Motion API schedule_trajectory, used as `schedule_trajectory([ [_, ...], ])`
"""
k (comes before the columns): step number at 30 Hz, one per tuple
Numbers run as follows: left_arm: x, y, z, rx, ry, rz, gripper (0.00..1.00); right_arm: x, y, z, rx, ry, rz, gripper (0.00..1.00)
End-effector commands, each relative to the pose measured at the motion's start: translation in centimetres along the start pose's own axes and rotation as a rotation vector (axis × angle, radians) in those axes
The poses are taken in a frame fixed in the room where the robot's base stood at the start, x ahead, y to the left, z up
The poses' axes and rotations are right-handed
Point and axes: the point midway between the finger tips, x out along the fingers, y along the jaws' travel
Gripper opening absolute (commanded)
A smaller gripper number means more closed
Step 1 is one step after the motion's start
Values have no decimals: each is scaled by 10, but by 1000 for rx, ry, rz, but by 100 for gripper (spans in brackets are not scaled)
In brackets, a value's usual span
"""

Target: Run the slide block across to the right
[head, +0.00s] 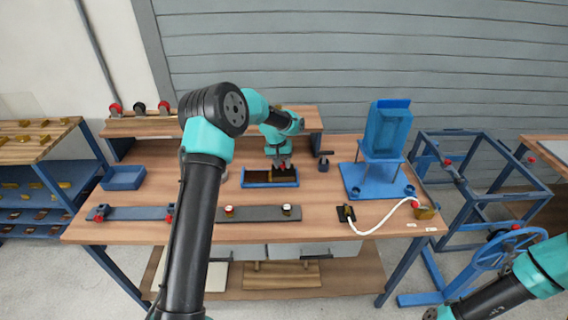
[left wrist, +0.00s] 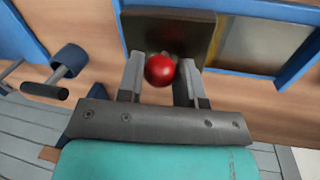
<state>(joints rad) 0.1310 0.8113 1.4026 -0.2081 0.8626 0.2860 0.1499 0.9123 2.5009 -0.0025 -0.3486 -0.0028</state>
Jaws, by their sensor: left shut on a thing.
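The slide block (left wrist: 200,20) is a dark square plate with a red ball knob (left wrist: 160,70) in the left wrist view. It sits in a blue-framed track (head: 270,185) at the middle of the bench, at the track's right end in the head view. A gap between block and end wall cannot be made out. My left gripper (head: 281,165) is above the track and shut on the red knob, with one finger on each side in the left wrist view (left wrist: 160,75). The knob is mostly hidden in the head view.
A dark-topped post (head: 323,156) stands just right of the track. A blue stand (head: 388,130) is further right, and a blue bin (head: 123,178) is at left. Grey strips (head: 258,214) lie along the front. Bare wood lies between them.

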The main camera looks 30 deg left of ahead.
Motion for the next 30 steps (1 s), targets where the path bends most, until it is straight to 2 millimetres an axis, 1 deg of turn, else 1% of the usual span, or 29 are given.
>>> schedule_trajectory([
  [1, 0, 5, -1, 3, 5, 4, 34, 0, 0, 0, 0, 0, 0, 43],
  [6, 0, 4, -1, 4, 4, 4, 51, 0, 0, 0, 0, 0, 0, 43],
  [9, 0, 4, -1, 3, 3, 3, 58, 0, 0, 0, 0, 0, 0, 43],
  [16, 0, 3, 0, 3, 2, 2, 58, 0, 0, 0, 0, 0, 0, 43],
  [20, -6, 2, -1, 2, 3, 2, 58, 0, 0, 0, 0, 0, 0, 43],
  [25, -25, 3, -1, 3, 4, 3, 58, 0, 0, 0, 0, 0, 0, 43],
  [30, -56, 3, -1, 3, 5, 3, 58, 0, 0, 0, 0, 0, 0, 43],
])
